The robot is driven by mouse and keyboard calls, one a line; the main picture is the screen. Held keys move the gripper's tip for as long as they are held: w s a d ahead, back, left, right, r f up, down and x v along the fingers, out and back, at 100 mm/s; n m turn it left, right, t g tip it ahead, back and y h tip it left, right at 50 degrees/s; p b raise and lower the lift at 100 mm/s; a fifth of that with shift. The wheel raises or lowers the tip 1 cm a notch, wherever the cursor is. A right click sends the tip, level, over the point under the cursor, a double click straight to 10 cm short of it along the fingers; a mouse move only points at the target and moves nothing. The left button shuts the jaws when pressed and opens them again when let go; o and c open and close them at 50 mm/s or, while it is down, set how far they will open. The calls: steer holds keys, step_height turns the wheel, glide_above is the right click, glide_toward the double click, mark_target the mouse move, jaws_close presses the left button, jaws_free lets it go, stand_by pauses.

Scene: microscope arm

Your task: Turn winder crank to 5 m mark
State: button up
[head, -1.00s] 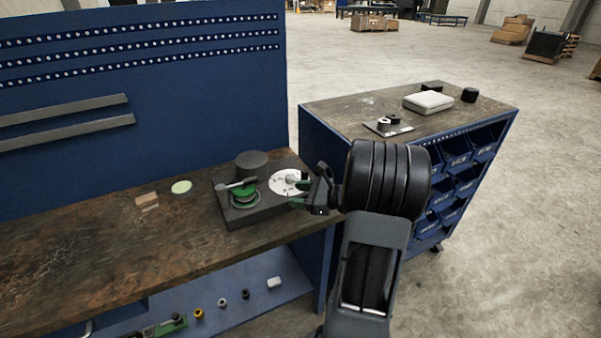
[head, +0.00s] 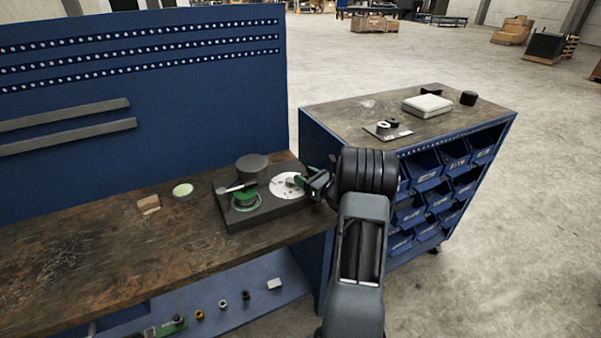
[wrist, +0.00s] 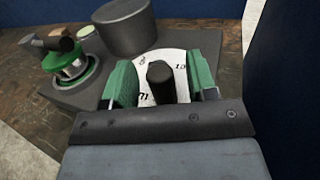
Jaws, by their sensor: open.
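The winder is a dark flat base (head: 270,212) on the workbench. It carries a white dial (head: 279,192) with black marks, and a dark upright knob (wrist: 160,82) stands on the dial, apparently the crank handle. My gripper (head: 303,182) reaches the dial from the right. In the wrist view my gripper (wrist: 164,80) is open, its green fingers on either side of the knob, with a gap showing at each side. The dial (wrist: 148,100) shows there between the fingers; its marks are partly hidden and I cannot tell the 5 m mark.
A green reel with a grey lever (head: 245,200) and a dark cylinder (head: 251,167) share the base. A pale disc (head: 182,190) and a small tan block (head: 148,204) lie left on the bench. A blue bin cabinet (head: 320,150) stands right, beyond my arm.

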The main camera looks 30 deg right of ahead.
steer(key=shift+x, duration=1.2)
steer(key=shift+c, duration=0.5)
jaws_close()
